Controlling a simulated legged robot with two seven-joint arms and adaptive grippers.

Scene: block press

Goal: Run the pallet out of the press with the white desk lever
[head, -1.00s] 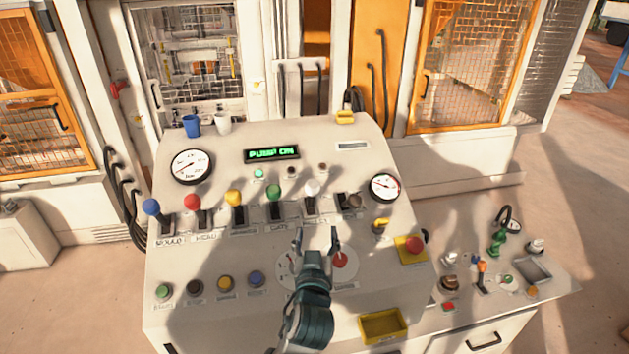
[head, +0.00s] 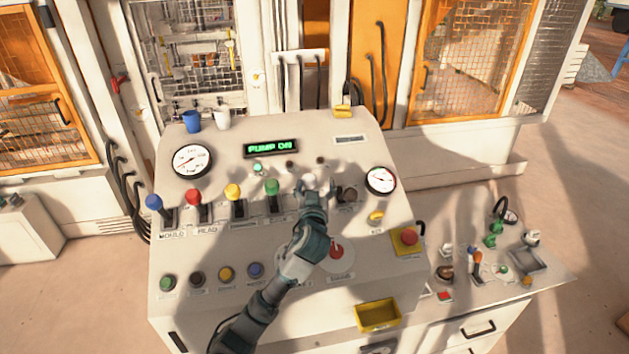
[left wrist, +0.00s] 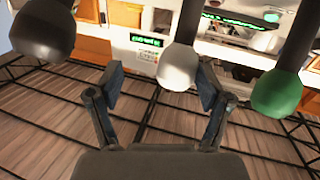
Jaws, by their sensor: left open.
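The white desk lever's knob (head: 309,180) stands in the row of levers on the sloped desk, partly hidden by my left gripper (head: 311,190). In the left wrist view the white knob (left wrist: 178,67) shows between the spread fingertips of my left gripper (left wrist: 160,82), closer to the right finger. The gripper is open, and I cannot tell whether a finger touches the knob. The green knob (head: 272,187) is left of it in the head view, and the dark knob (head: 349,194) is right of it. My right gripper is not in view.
The display (head: 270,148) reads PUMP ON. Blue (head: 154,202), red (head: 193,197) and yellow (head: 232,192) lever knobs stand further left. A yellow tray (head: 378,315) is at the desk's front. Blue and white cups stand at the back.

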